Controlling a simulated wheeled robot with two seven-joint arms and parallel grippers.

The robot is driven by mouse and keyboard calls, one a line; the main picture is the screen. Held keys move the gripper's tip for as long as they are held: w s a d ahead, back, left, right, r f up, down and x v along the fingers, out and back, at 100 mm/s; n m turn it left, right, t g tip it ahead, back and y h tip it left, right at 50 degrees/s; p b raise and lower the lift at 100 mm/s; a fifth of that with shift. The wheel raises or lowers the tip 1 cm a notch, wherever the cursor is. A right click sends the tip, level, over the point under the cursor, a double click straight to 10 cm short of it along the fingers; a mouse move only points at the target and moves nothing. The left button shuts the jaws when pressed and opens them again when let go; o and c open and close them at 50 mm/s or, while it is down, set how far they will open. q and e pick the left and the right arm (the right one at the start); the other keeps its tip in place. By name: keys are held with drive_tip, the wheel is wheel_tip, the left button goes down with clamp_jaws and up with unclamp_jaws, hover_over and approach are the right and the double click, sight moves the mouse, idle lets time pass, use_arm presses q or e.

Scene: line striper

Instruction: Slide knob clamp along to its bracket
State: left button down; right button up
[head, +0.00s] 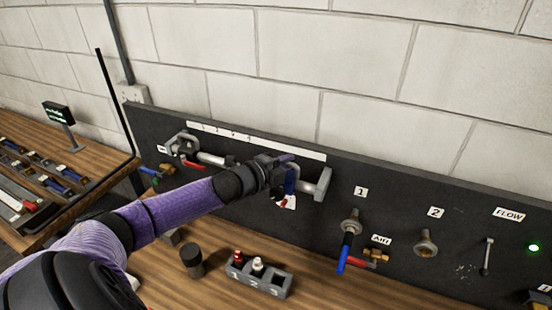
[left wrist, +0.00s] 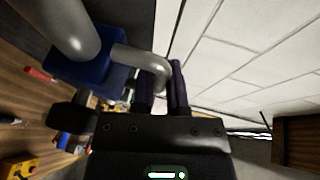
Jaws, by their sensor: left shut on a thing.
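A pale bar (head: 211,159) runs along the black panel between a grey bracket at the left (head: 179,142) and a grey bracket at the right (head: 318,185). A blue clamp body (head: 291,181) sits near the right bracket, partly hidden by my left gripper (head: 284,163). In the left wrist view the blue body (left wrist: 92,78) surrounds a thick grey tube, and a bent grey rod (left wrist: 140,58) reaches from it to the fingers (left wrist: 163,88). My left gripper is shut on this rod. The gap between clamp and bracket is unclear. My right gripper is not in view.
A grey numbered holder (head: 258,279) and a dark cylinder (head: 191,261) stand on the wooden bench below. A blue-handled fitting (head: 346,245) and a red-handled valve (head: 368,257) project from the panel at the right. A second bench (head: 90,160) is at left.

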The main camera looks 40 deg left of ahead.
use_arm(q)
drive_tip(key=d, duration=0.2)
drive_tip(key=w+d, duration=0.1)
drive_tip(key=d, duration=0.1)
drive_tip(key=shift+w+d+p, duration=0.2)
drive_tip(key=shift+d+p, duration=0.1)
drive_tip(key=shift+d, duration=0.05)
drive_tip(key=shift+a+f, duration=0.15)
drive_tip(key=c, duration=1)
unclamp_jaws()
drive_tip(key=shift+c, duration=0.2)
drive_tip(key=shift+o, duration=0.6)
drive_tip(key=shift+d, duration=0.25)
drive_tip(key=shift+s+a, duration=0.15)
drive_tip(key=shift+s, duration=0.3)
drive_tip(key=v, duration=0.9)
drive_tip(key=shift+r, duration=0.2)
